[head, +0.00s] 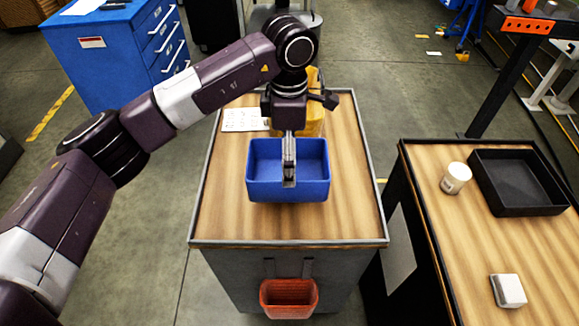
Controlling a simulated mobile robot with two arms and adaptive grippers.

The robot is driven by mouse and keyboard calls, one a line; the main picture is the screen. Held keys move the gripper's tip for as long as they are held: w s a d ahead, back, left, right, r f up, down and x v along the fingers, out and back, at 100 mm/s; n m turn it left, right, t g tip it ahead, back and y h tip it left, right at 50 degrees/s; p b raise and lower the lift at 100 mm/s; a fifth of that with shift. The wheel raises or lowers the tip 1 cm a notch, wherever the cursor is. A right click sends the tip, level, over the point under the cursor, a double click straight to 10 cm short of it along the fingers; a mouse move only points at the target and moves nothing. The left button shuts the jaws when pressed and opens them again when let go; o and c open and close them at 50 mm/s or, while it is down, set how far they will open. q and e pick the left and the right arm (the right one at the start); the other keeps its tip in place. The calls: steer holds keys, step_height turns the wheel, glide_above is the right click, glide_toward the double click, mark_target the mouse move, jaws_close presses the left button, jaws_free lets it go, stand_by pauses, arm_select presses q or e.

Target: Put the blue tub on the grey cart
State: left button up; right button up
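The blue tub (262,190) is an open rectangular box in the middle of the head view. It appears upright and level over the wooden top of the grey cart (228,212). Whether its base rests on that top or hangs just above it, I cannot tell. My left gripper (289,181) reaches down over the tub from the far side. Its fingers show nearly edge-on in front of the tub's inside, their tips near the near rim. Whether they are closed on a wall is hidden. My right gripper is not in view.
A yellow object (315,118) and a white paper (240,120) lie behind the tub. An orange bin (289,310) hangs on the cart's front. A bench at right holds a black tray (520,207), a white cup (455,178) and a white block (508,291). A blue drawer cabinet (100,60) stands back left.

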mark_target(264, 171)
arm_select(q)
steer(key=shift+f, duration=0.75)
steer(key=shift+s+a+f, duration=0.1)
steer(key=shift+f, duration=0.2)
step_height(264, 171, down, 3)
steer(key=shift+f+p, duration=0.2)
steer(key=shift+p, duration=0.5)
steer(key=shift+f, duration=0.25)
steer(key=o, duration=1)
steer(key=shift+f, duration=0.1)
steer(key=shift+o, duration=0.2)
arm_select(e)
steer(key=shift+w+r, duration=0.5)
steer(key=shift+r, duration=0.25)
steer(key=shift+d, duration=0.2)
